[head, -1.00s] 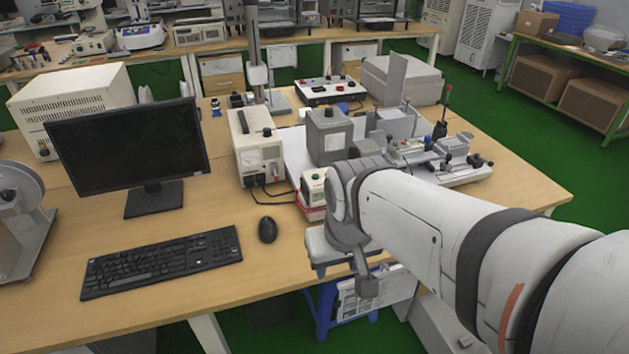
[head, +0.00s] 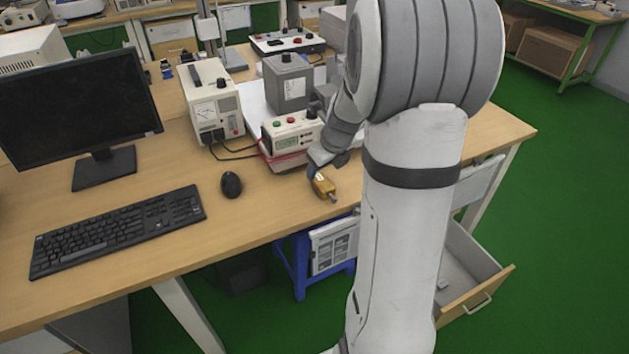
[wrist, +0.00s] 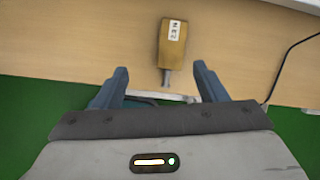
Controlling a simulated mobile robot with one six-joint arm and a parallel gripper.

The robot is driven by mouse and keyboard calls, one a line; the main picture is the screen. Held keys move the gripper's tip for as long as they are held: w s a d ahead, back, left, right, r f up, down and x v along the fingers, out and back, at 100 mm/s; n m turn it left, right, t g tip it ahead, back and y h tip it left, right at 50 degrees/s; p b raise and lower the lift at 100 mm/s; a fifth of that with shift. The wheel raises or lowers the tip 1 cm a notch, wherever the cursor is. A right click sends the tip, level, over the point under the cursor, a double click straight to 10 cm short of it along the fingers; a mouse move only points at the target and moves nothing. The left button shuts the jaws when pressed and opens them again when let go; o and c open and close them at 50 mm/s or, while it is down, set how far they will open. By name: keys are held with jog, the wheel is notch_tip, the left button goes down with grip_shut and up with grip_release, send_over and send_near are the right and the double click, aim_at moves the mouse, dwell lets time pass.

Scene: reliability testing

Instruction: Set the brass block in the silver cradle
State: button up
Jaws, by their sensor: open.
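The brass block (head: 324,187) lies on the wooden desk near its front edge, with a narrow metal end pointing toward that edge. In the wrist view the brass block (wrist: 172,45) shows a white label with dark marks. My gripper (wrist: 160,73) is open, with its two blue-grey fingers apart and nothing held between them. The block's body is just beyond the fingertips, and its metal end shows between them, nearer the right finger. In the head view my wrist hides most of my gripper. I cannot make out the silver cradle; my arm covers that part of the desk.
A red-and-white meter box (head: 292,138) stands close behind the block, beside my wrist. A grey box (head: 288,82) and a cream power supply (head: 212,105) stand farther back. A mouse (head: 231,185) and keyboard (head: 118,230) lie left. An open drawer (head: 470,285) juts out below right.

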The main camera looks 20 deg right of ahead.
aim_at(323, 182)
jog(key=shift+w+d+f+m, duration=0.25)
jog(key=shift+d+f+m, duration=0.2)
jog(key=shift+f+m, duration=0.1)
jog(key=shift+w+d+f+m, duration=0.25)
jog(key=shift+d+f+m, duration=0.15)
jog(key=shift+m, duration=0.15)
jog(key=b+x, duration=0.2)
jog(key=x, duration=0.6)
jog(key=shift+d, duration=0.1)
jog(key=shift+s+r, duration=0.1)
jog(key=shift+r, duration=0.05)
jog(key=shift+c, duration=0.2)
jog(key=c, duration=1.4)
jog(key=shift+r, duration=0.1)
